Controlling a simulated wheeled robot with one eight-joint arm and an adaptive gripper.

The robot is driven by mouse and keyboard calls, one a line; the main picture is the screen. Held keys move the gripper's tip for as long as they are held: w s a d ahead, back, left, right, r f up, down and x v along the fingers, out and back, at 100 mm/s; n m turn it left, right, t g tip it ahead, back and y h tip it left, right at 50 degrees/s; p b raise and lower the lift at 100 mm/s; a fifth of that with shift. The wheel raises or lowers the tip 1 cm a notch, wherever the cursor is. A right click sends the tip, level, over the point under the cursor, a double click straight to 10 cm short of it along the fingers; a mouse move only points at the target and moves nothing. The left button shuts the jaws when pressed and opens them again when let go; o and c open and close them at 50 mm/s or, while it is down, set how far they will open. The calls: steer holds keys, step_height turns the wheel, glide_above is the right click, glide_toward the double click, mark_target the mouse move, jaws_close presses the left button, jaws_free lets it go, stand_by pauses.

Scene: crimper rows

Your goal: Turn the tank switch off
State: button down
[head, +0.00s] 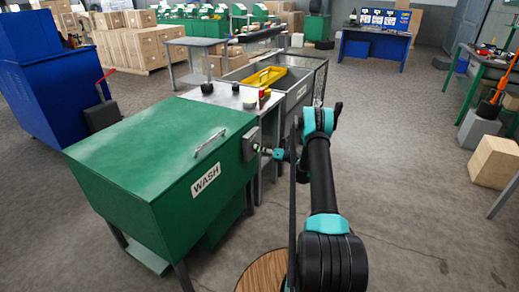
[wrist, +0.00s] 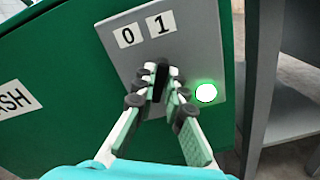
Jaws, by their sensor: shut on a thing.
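The green tank (head: 150,165), labelled WASH, has a grey switch box (head: 250,145) on its right side. In the wrist view the grey switch plate (wrist: 118,58) carries a 0 label on the left, a 1 label on the right, and a lit green lamp (wrist: 206,93) at the lower right. My gripper (wrist: 161,82) has its fingertips closed around the dark switch knob (wrist: 157,92) below the labels. In the head view my gripper (head: 264,151) is at the box.
A metal table (head: 237,98) with small items stands behind the tank, beside a grey basin (head: 298,92) holding a yellow thing. A blue cabinet (head: 40,85) is at the left. Floor right of my arm is clear, up to a wooden box (head: 493,163).

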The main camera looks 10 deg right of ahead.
steer(key=shift+n, duration=0.4)
steer(key=n, duration=1)
steer(key=shift+s+n, duration=0.2)
steer(key=shift+n, duration=0.5)
steer(key=c, duration=1.6)
jaws_free()
steer(key=shift+a, duration=0.1)
steer(key=v, duration=1.2)
